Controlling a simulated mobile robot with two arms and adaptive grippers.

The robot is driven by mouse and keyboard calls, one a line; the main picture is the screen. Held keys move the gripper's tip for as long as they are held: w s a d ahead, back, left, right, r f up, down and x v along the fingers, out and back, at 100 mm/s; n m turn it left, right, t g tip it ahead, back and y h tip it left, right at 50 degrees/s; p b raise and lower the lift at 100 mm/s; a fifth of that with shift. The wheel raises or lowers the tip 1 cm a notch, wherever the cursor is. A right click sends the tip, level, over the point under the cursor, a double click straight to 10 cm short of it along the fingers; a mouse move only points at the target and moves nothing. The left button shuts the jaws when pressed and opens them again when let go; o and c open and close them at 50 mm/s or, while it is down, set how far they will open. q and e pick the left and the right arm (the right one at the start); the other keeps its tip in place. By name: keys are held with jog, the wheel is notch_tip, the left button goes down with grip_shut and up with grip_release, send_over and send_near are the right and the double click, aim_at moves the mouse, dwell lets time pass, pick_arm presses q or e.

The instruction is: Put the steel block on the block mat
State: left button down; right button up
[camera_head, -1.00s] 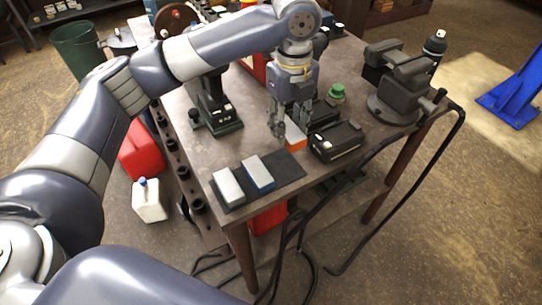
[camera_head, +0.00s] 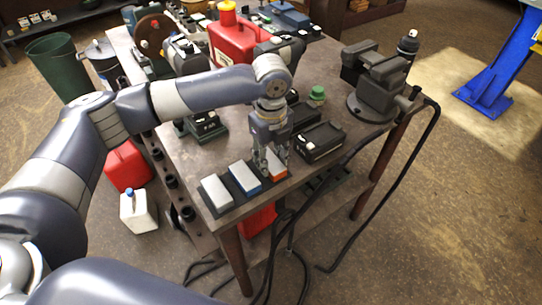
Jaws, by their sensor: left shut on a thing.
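The dark block mat (camera_head: 262,193) lies along the front edge of the table. A plain grey steel-looking block (camera_head: 217,190) lies on its left end, and a pale-topped block with blue sides (camera_head: 245,176) lies beside it. My left gripper (camera_head: 271,169) points down at the mat's right end, shut on a block with orange sides (camera_head: 278,174). The fingers hide much of that block. It is at or just above the mat; I cannot tell if it touches. My right gripper is not in view.
A black battery or charger unit (camera_head: 320,143) stands close to the right of the gripper. A vise (camera_head: 377,95) is at the right corner, with a green-capped item (camera_head: 317,95) nearby. A red can (camera_head: 233,38) stands farther back. A black cable (camera_head: 424,150) hangs off the right side.

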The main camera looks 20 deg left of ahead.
aim_at(272, 161)
pick_arm(q)
jog(key=c, duration=1.2)
grip_release()
jog(key=shift+f, duration=0.15)
jog(key=shift+c, duration=0.2)
jog(key=shift+o, duration=0.9)
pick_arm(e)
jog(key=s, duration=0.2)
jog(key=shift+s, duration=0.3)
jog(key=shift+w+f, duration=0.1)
pick_arm(q)
jog(key=shift+r, duration=0.45)
notch_tip(272, 161, up, 12)
jog(key=b, duration=0.2)
jog(key=shift+f, duration=0.25)
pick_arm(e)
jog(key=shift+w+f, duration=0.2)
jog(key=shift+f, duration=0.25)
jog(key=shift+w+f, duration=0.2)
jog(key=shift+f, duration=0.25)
